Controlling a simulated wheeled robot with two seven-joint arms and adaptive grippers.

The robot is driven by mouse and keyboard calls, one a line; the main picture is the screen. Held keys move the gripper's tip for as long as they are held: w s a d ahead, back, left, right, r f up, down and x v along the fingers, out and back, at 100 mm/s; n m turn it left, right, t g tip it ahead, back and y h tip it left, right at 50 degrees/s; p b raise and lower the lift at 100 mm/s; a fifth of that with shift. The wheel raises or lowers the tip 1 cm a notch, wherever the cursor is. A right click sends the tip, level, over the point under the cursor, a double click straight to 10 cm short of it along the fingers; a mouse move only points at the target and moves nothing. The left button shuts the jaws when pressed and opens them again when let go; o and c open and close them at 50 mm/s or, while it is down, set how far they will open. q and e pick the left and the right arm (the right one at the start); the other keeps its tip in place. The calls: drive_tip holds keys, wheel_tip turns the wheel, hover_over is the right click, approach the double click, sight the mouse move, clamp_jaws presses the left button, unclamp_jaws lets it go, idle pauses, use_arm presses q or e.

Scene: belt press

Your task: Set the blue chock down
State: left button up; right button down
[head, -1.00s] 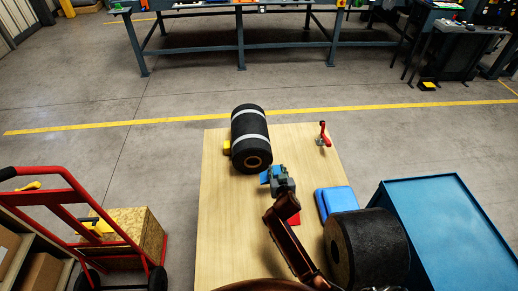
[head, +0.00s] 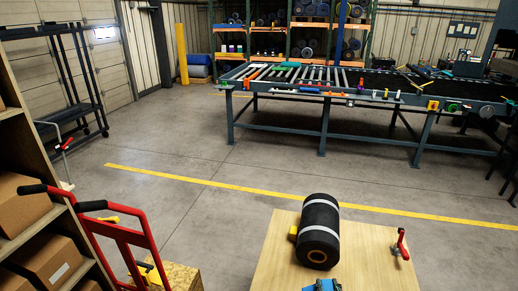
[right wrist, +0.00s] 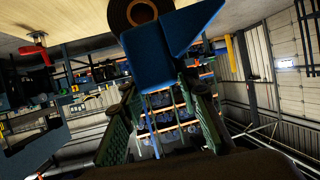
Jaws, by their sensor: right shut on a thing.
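The blue chock (right wrist: 150,50) is a wedge-shaped block between the fingers of my right gripper (right wrist: 165,92), which is shut on it. In the head view only the top of the blue chock (head: 322,286) shows at the bottom edge, just in front of the black roll (head: 318,235). The roll has two white bands and lies on the wooden tabletop (head: 275,262). In the wrist view the roll's end (right wrist: 140,12) is close to the chock; I cannot tell whether they touch. My left gripper is out of view.
A yellow chock (head: 293,232) sits at the roll's left side. A red clamp handle (head: 401,244) stands on the tabletop to the right. A red hand truck (head: 125,235) and shelves with boxes (head: 48,260) are at left. A long roller conveyor (head: 330,90) stands behind.

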drive_tip(key=shift+s+a+r, duration=0.25)
drive_tip(key=shift+s+a, duration=0.05)
drive_tip(key=shift+s, duration=0.25)
drive_tip(key=shift+s+a+r, duration=0.25)
drive_tip(key=shift+s, duration=0.3)
idle(0.7)
